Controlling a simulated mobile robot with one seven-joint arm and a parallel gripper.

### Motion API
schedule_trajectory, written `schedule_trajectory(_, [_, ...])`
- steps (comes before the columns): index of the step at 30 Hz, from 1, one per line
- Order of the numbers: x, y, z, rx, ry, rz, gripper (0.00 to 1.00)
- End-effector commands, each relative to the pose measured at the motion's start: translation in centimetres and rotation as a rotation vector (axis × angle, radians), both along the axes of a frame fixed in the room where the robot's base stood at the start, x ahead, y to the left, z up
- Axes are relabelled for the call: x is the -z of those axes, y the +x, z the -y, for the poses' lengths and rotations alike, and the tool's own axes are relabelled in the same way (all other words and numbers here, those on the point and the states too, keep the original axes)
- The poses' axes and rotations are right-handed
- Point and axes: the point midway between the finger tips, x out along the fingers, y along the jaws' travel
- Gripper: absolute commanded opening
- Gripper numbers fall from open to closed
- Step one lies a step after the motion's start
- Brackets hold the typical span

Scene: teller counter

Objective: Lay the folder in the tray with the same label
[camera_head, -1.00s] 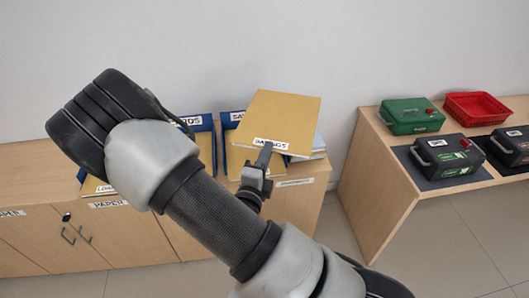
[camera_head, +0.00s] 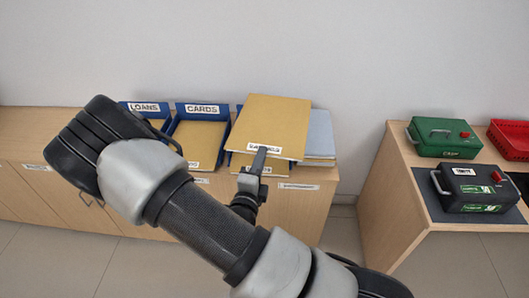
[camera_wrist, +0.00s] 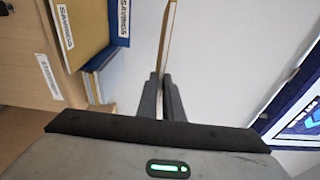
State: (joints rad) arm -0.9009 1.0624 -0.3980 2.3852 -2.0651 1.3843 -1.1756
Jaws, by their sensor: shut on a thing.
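My gripper (camera_head: 258,161) is shut on the front edge of a tan folder (camera_head: 270,120), whose white label appears to read SAVINGS, partly covered by a finger. In the wrist view the gripper (camera_wrist: 162,98) holds this folder (camera_wrist: 164,40) edge-on, clear of the cabinet top. Blue trays stand in a row: LOANS (camera_head: 143,107), CARDS (camera_head: 200,109) and, mostly hidden behind the held folder, another blue tray (camera_head: 239,107). The wrist view shows that tray's SAVINGS label (camera_wrist: 124,18) and a tan SAVINGS folder (camera_wrist: 80,30) lying in it.
A stack with a pale blue folder (camera_head: 320,134) on top stands right of the trays on the wooden cabinet (camera_head: 312,197). A separate desk at right holds a green box (camera_head: 443,137), a black box (camera_head: 470,187) and a red tray (camera_head: 512,138). A floor gap separates them.

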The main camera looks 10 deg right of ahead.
Motion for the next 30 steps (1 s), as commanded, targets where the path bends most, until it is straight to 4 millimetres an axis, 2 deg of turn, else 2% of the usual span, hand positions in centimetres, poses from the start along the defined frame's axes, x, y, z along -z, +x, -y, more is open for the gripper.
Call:
schedule_trajectory(1, [4.4, 0.1, -0.6, -0.027, -0.011, -0.006, 0.0])
schedule_trajectory(7, [14.0, 0.5, -2.2, -0.108, -0.01, -0.003, 0.0])
schedule_trajectory(9, [16.7, 0.6, -2.4, -0.12, -0.006, 0.0, 0.0])
schedule_trajectory(11, [18.4, 0.6, -2.5, -0.125, -0.006, 0.0, 0.0])
schedule_trajectory(15, [20.4, 0.6, -2.5, -0.128, -0.003, 0.0, 0.0])
schedule_trajectory(18, [21.0, 0.6, -2.6, -0.129, -0.002, 0.001, 0.0])
schedule_trajectory(23, [21.2, 0.9, -2.5, -0.129, -0.002, 0.002, 0.0])
schedule_trajectory(30, [21.5, 2.8, -1.8, -0.128, -0.002, 0.002, 0.0])
